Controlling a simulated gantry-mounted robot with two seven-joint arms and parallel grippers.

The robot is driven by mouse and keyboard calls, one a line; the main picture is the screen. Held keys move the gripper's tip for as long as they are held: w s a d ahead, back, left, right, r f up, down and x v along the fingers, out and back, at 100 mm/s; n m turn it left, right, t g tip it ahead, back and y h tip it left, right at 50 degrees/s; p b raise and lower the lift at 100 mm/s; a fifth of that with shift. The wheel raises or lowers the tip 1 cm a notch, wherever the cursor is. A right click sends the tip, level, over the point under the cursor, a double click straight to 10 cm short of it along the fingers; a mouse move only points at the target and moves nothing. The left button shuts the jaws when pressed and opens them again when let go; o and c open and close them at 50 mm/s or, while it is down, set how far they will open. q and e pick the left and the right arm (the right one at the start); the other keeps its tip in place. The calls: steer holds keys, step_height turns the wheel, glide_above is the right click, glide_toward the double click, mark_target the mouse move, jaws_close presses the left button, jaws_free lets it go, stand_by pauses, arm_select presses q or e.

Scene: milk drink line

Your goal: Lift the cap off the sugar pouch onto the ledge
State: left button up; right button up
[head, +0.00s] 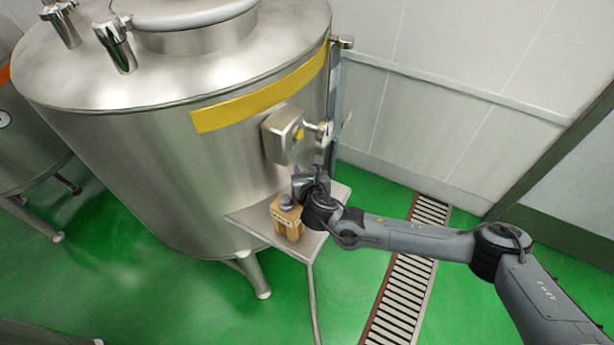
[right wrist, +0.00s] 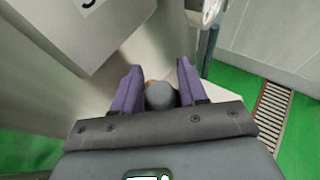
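The sugar pouch (head: 287,224) is a tan, box-shaped pack standing upright on the small metal ledge (head: 248,219) beside the tank. Its round grey cap (head: 287,202) sits on top. My right gripper (head: 298,183) is just above and to the right of the cap in the head view. In the right wrist view its two purple fingers (right wrist: 158,85) are apart, with the grey cap (right wrist: 161,96) showing between them. I see no clear grip on the cap. A little tan of the pouch shows behind the cap. My left gripper is in no view.
The large steel tank (head: 170,150) stands directly behind the ledge. A grey control box (head: 283,135) and a valve stick out above the pouch. Bare ledge shows left of the pouch. A floor drain grate (head: 405,285) runs along the green floor at the right.

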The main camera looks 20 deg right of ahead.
jaws_close()
